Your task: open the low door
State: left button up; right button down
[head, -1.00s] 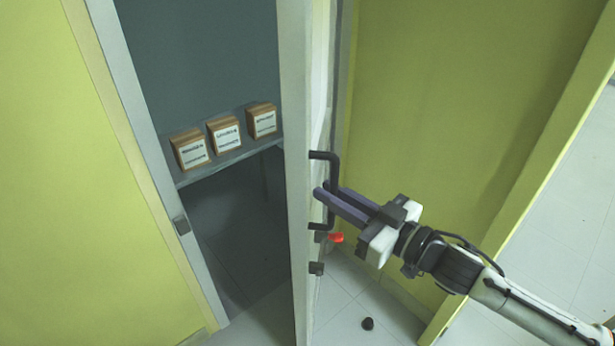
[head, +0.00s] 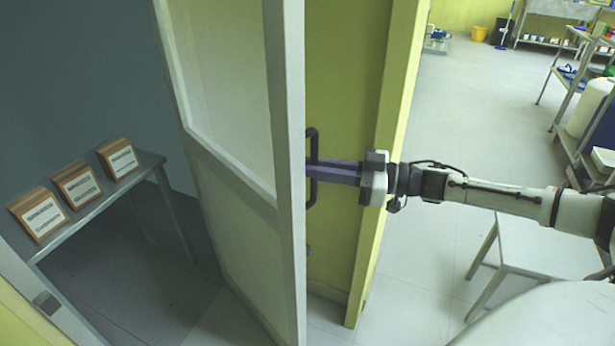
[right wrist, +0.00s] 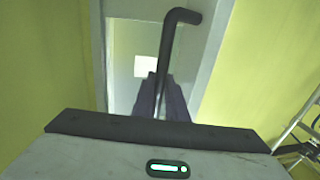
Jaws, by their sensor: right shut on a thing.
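The white door (head: 235,180) stands well open, seen nearly edge-on in the head view, with the dark room showing to its left. Its black bar handle (head: 313,140) is on the right face. My right gripper (head: 312,172) reaches in from the right and is shut on the handle. In the right wrist view the handle (right wrist: 180,18) rises from between the fingers (right wrist: 162,97). The part of the handle inside the grip is hidden. My left gripper is not in view.
Several labelled boxes stand on a grey table (head: 150,165) inside the room. A yellow wall (head: 335,240) lies close behind the door handle. A small white table (head: 535,240) stands under my right arm. Open floor (head: 440,110) extends at the back right.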

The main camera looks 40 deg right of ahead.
jog(key=shift+w+d, duration=0.1)
jog(key=shift+d, duration=0.15)
jog(key=c, duration=2)
grip_release()
jog(key=shift+w, duration=0.1)
jog(key=shift+c, duration=0.2)
jog(key=shift+a, duration=0.1)
jog(key=p+v, duration=0.3)
jog(key=v, duration=0.7)
jog(key=shift+p, duration=0.35)
